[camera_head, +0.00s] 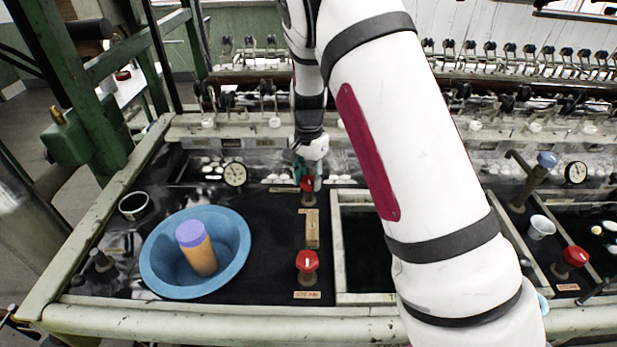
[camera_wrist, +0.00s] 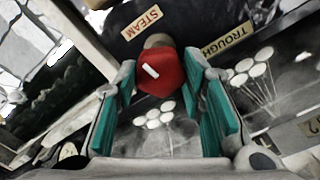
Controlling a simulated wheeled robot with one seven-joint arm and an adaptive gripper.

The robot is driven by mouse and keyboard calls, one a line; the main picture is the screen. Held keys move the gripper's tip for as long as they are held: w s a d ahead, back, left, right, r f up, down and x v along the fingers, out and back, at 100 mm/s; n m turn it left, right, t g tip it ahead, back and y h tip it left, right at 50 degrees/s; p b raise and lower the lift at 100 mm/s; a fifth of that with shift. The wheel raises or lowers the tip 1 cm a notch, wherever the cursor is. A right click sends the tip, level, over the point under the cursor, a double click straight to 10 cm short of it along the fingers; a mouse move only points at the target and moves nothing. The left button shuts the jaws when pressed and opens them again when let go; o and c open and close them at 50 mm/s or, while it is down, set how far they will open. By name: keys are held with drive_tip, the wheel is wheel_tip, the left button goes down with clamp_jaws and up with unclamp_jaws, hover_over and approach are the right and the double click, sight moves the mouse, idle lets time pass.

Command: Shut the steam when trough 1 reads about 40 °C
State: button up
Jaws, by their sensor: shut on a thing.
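My gripper (camera_head: 306,170) reaches down at the back of the dark bench top. In the wrist view its green-padded fingers (camera_wrist: 160,88) stand on either side of a red steam knob (camera_wrist: 160,73) and are shut on it. A white mark shows on the knob's face. Plates reading STEAM (camera_wrist: 142,24) and TROUGH (camera_wrist: 228,38) lie beside it. The same knob (camera_head: 307,184) is partly hidden by my gripper in the head view. A round dial gauge (camera_head: 235,174) stands to its left; its reading is too small to tell.
A second red knob (camera_head: 307,262) stands nearer the front edge. A blue basin (camera_head: 158,262) holds an orange cylinder with a purple top (camera_head: 197,250). Another gauge (camera_head: 576,172), a red knob (camera_head: 575,256) and a pale cup (camera_head: 541,227) are at right. My arm hides the middle.

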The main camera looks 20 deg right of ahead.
sight(309, 180)
drive_tip(key=shift+m, duration=0.9)
drive_tip(key=o, duration=1.1)
drive_tip(key=shift+o, duration=0.2)
drive_tip(key=shift+r, duration=0.1)
wheel_tip(309, 180, up, 12)
